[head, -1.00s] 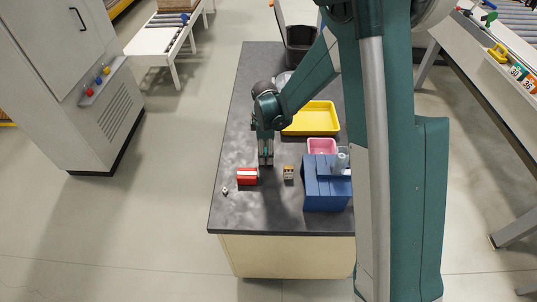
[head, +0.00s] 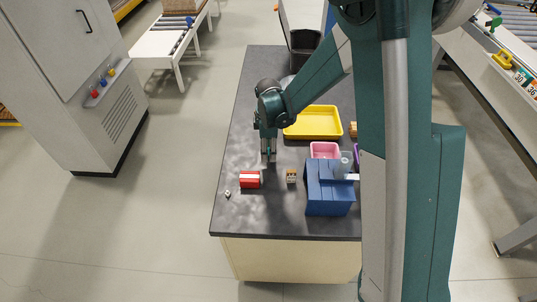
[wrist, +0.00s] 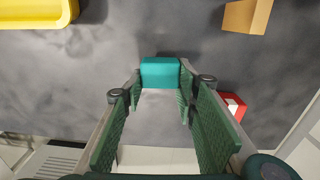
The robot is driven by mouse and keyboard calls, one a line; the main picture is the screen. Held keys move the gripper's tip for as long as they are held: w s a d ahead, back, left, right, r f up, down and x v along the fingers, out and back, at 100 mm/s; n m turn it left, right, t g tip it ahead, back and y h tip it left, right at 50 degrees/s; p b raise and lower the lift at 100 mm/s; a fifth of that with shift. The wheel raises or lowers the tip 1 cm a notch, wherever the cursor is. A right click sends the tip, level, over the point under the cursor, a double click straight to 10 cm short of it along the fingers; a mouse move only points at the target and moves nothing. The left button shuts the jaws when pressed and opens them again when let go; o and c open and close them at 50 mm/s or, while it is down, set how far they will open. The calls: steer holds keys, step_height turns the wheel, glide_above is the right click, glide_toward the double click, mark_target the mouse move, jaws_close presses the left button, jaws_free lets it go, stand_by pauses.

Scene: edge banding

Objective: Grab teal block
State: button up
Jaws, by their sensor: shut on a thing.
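The teal block (wrist: 160,73) sits between the fingertips of my gripper (wrist: 160,82) in the wrist view, with a finger against each side. My gripper is shut on it. In the head view my gripper (head: 269,156) points down over the dark table (head: 232,222), just behind the red and white box. The block is small and mostly hidden by the fingers there. I cannot tell from these frames how far it is above the table.
The red and white box (head: 250,180) and a small tan block (head: 291,176) stand nearby. A blue box (head: 329,197), a pink bin (head: 324,149) and a yellow tray (head: 315,121) are to the right. A small white item (head: 227,194) lies near the left edge.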

steer(key=shift+r+p, duration=0.3)
steer(key=shift+r, duration=3.5)
